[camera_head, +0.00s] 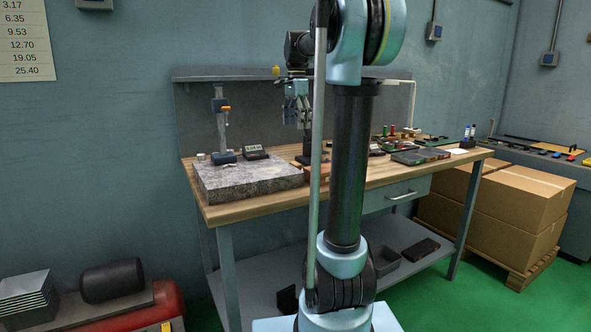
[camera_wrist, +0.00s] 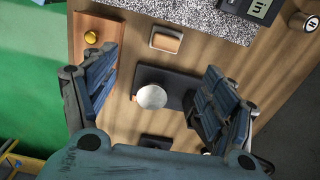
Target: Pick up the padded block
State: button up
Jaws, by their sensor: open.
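In the wrist view, a small tan block with a pale border (camera_wrist: 166,40) lies on the wooden bench near the granite plate; it looks like the padded block, but I cannot be sure. My gripper (camera_wrist: 152,98) is open and empty, pointing down over the bench. Between and below its fingers is a dark base with a pale round top (camera_wrist: 151,97). The tan block is beyond the fingertips, toward the top of the picture. In the head view my gripper (camera_head: 297,108) hangs above the bench, left of my arm; I cannot make out the block there.
The granite plate (camera_head: 250,181) holds a stand with an orange part (camera_head: 222,120) and a small display (camera_head: 255,152). Several tools crowd the bench's right side. Cardboard boxes (camera_head: 520,205) stand at right.

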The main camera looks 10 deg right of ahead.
aim_at(296, 163)
jog(key=shift+m, duration=0.3)
jog(key=f, duration=0.5)
jog(key=w+f, duration=0.1)
jog(key=f, duration=1.1)
jog(key=shift+w, duration=0.3)
jog(key=shift+c, duration=0.4)
jog(key=c, duration=1.2)
jog(key=shift+r, duration=0.2)
notch_tip(296, 163, up, 10)
jog(key=shift+f, duration=0.1)
